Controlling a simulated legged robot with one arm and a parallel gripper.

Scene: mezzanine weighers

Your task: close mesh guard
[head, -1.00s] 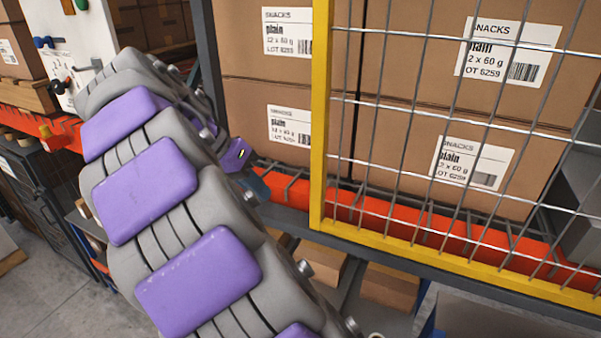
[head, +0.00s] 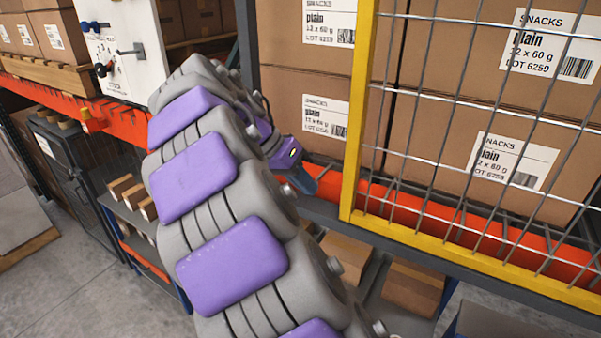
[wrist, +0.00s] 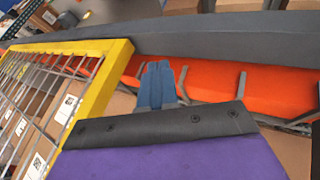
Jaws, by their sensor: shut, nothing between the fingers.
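The mesh guard is a yellow frame (head: 357,120) with grey wire mesh, on the right of the head view in front of the stacked boxes. Its left upright and bottom rail show; its right end is out of view. In the wrist view the yellow frame (wrist: 98,92) is at the left. My gripper (head: 306,184) has blue fingers, shut and empty, a little left of the guard's upright in the head view. In the wrist view the fingers (wrist: 157,82) point at the orange beam, right of the frame's corner, with a visible gap. My arm hides part of the rack.
Cardboard boxes (head: 305,85) labelled SNACKS stand behind the guard. An orange beam (head: 400,205) runs along the rack below them. A white panel (head: 118,45) with knobs stands at upper left.

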